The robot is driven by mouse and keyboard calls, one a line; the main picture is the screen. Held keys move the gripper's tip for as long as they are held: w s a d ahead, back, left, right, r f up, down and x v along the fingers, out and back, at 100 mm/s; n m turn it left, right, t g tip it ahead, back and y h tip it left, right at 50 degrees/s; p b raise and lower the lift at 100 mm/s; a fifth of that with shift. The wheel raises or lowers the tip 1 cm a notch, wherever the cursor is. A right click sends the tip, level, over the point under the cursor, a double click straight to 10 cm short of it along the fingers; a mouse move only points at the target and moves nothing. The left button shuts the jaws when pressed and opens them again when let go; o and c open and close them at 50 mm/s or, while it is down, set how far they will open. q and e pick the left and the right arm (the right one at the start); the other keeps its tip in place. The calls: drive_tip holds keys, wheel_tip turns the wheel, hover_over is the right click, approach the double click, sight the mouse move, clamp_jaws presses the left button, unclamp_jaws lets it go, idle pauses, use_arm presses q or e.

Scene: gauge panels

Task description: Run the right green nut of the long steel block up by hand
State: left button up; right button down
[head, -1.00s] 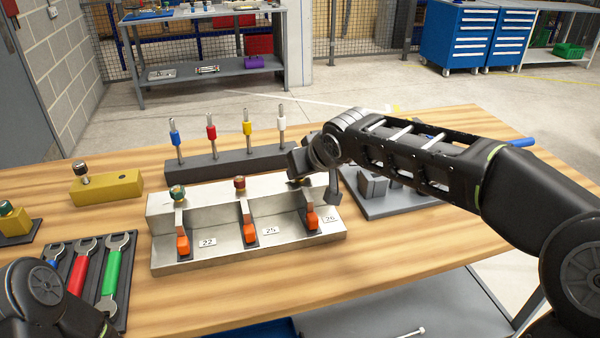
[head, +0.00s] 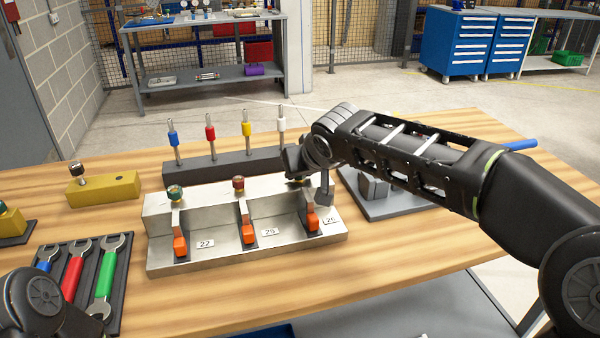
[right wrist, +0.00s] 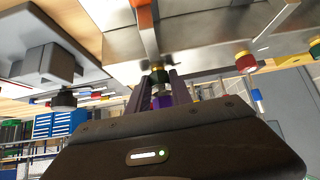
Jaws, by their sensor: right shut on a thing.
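The long steel block (head: 200,256) lies on the wooden bench, with orange-tipped steel arms on its front and number plates including 22 and 25. Its left nut (head: 175,193) is green and its middle nut (head: 238,183) is red; both show in the right wrist view, the middle one red and yellow (right wrist: 245,63). My right gripper (head: 296,181) is at the block's right station. In the right wrist view its fingers (right wrist: 159,80) are shut on the right nut, which they mostly hide, so its colour is unclear. My left arm shows at lower left, its gripper out of view.
A dark rack (head: 215,168) with blue, red, yellow and white-topped posts stands behind the block. A grey fixture plate (head: 400,207) is at the right, under my right arm. A yellow block (head: 105,190) and a spanner tray (head: 122,290) are at the left. The front bench strip is clear.

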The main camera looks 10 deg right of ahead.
drive_tip(key=shift+a+b, duration=0.2)
drive_tip(key=shift+b, duration=0.2)
drive_tip(key=shift+s+r+m+h+b, duration=0.1)
drive_tip(key=shift+m+h+b, duration=0.2)
drive_tip(key=shift+m, duration=0.1)
drive_tip(key=shift+m+b, duration=0.3)
drive_tip(key=shift+b, duration=0.25)
drive_tip(key=shift+s+h, duration=0.1)
drive_tip(key=shift+h, duration=0.2)
drive_tip(key=shift+m+h+b, duration=0.3)
drive_tip(key=shift+m+b, duration=0.3)
drive_tip(key=shift+s+d+r, duration=0.1)
drive_tip(key=shift+s+d, duration=0.05)
